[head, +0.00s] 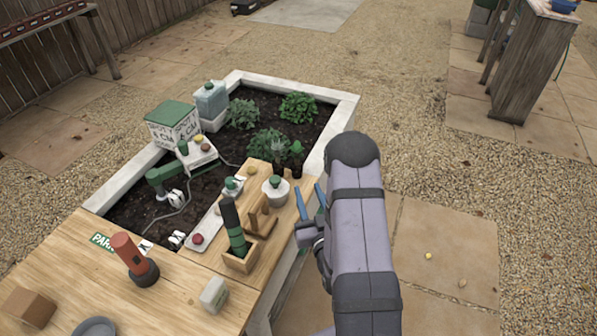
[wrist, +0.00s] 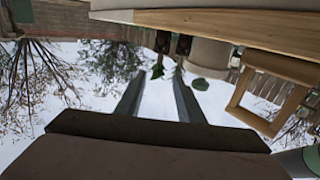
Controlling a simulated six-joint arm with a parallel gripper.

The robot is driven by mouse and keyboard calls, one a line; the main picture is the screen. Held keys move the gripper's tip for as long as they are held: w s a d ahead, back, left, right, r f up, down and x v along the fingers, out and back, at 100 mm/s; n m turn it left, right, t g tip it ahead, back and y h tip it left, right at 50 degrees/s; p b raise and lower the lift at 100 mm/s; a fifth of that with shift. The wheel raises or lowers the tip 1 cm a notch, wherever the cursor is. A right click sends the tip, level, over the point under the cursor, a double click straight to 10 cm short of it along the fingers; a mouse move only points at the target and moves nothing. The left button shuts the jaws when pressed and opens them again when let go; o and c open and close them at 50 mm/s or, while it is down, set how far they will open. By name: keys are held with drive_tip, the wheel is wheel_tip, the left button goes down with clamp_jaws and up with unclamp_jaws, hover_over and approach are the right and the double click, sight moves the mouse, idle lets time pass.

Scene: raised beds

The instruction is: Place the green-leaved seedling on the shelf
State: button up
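The green-leaved seedling (head: 297,148) stands upright in a small dark pot near the far right end of the wooden worktop. A greyer seedling (head: 277,158) in a similar pot stands close on its left. In the wrist view, which is upside down, the green leaves (wrist: 157,71) and the grey leaves (wrist: 178,76) hang below their pots, beyond the fingertips. My gripper (head: 311,200) is open and empty, just off the worktop's right edge and nearer than the seedlings. Its two separated fingers also show in the wrist view (wrist: 158,98). I cannot tell which surface is the shelf.
A white pot with a green lid (head: 276,190) and a wooden stand (head: 262,214) are close left of my gripper. A planter box holding a dark green tool (head: 240,262) stands nearer. A slatted rack (head: 48,20) is far left; a wooden bench (head: 530,65) is far right.

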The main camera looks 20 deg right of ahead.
drive_tip(key=b, duration=0.3)
approach(298, 162)
drive_tip(key=shift+w+f, duration=0.1)
drive_tip(key=shift+w, duration=0.15)
drive_tip(key=shift+w+d+r+p, duration=0.1)
drive_tip(key=shift+w+r+p, duration=0.1)
drive_tip(key=shift+w+p, duration=0.4)
drive_tip(key=shift+w+d+p, duration=0.15)
drive_tip(key=shift+w+p, duration=0.05)
drive_tip(key=shift+w, duration=0.85)
drive_tip(key=shift+w+d+p, duration=0.15)
drive_tip(key=shift+w+p, duration=0.05)
drive_tip(key=shift+w, duration=0.85)
drive_tip(key=shift+w+d+p, duration=0.2)
drive_tip(key=shift+w, duration=0.85)
drive_tip(key=shift+f, duration=0.1)
drive_tip(key=shift+c, duration=0.4)
clamp_jaws()
